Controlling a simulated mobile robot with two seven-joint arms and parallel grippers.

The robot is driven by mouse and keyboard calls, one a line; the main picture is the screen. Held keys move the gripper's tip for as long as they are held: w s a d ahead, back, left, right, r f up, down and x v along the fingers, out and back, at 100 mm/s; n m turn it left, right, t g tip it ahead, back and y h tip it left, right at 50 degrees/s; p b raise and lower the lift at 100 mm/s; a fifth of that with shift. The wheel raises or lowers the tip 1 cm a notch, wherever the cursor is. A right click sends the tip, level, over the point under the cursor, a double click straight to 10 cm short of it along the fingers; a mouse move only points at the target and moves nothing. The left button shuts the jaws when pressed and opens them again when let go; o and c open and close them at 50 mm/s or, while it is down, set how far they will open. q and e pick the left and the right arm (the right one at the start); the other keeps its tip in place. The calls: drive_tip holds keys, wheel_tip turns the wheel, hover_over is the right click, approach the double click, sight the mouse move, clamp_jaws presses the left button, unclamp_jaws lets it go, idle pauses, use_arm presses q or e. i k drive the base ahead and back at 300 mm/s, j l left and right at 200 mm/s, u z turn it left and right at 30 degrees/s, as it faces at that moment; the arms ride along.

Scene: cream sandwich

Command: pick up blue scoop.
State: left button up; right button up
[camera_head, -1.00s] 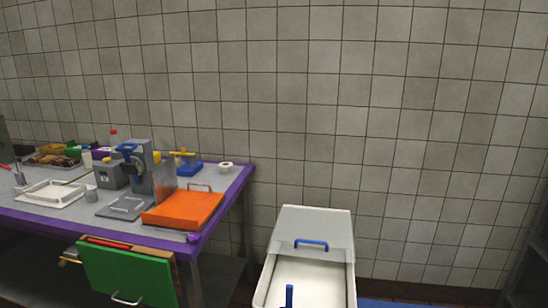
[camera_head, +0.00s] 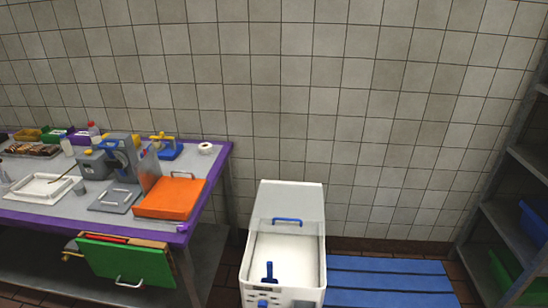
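A blue scoop (camera_head: 269,273) shows its upright blue handle inside the front of a white bin (camera_head: 249,257) that stands on the floor near the middle of the view. The scoop's lower part is hard to make out. The bin's grey lid (camera_head: 291,200) with a blue handle (camera_head: 287,220) covers the rear part, and the front part is open with pale contents. Neither of my grippers shows in the head view.
A purple-edged table (camera_head: 210,178) on the left bears an orange board (camera_head: 170,198), a grey slicer and trays. A green board (camera_head: 125,263) hangs on its front. A blue slatted pallet (camera_head: 390,280) lies right of the bin. Shelves (camera_head: 505,215) stand at the far right.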

sight(269, 279)
drive_tip(key=i+l+u, duration=0.1)
drive_tip(key=i+l, duration=0.35)
drive_tip(key=u, duration=0.4)
drive_tip(key=k+l+u, duration=0.1)
drive_tip(key=u, duration=0.25)
drive_tip(key=k+u, duration=0.1)
drive_tip(key=u, duration=0.3)
